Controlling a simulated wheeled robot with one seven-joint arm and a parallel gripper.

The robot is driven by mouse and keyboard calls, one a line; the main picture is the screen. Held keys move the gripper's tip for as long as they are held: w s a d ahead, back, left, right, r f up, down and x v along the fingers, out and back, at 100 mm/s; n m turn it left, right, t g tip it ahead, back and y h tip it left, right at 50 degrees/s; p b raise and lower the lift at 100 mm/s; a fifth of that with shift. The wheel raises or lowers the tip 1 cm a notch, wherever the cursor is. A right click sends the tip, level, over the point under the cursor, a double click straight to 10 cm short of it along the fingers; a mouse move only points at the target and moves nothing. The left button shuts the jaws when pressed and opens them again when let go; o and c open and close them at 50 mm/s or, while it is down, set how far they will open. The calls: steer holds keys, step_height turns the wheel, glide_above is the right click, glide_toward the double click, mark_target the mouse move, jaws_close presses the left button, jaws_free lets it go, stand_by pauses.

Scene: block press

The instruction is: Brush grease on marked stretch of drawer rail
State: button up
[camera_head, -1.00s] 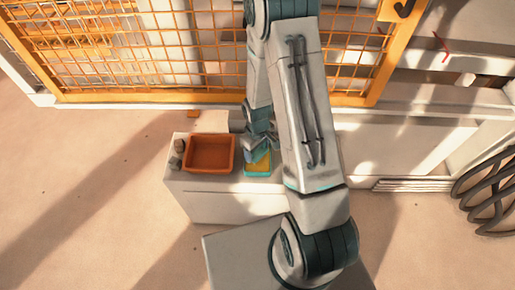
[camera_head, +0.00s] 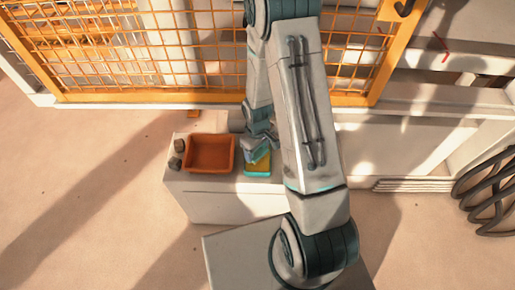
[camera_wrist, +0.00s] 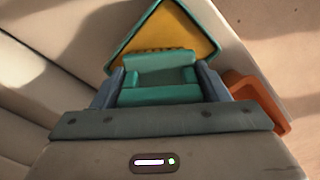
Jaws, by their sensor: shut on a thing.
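In the head view, my gripper (camera_head: 257,154) is over the back part of that teal and yellow tray (camera_head: 257,174). I cannot tell whether the held piece touches the yellow. I cannot make out the drawer rail or its marked stretch.
An orange bin (camera_head: 210,168) stands left of the teal tray on a white cabinet (camera_head: 215,205); its edge shows in the wrist view (camera_wrist: 258,100). Two small grey-brown lumps (camera_head: 176,162) are at the cabinet's left edge. An orange mesh fence (camera_head: 150,60) stands behind. Black cable coils (camera_head: 490,195) lie far right.

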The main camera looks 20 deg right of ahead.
steer(key=shift+r+p, duration=2.45)
steer(key=shift+r, duration=1.05)
steer(key=shift+s+f, duration=0.1)
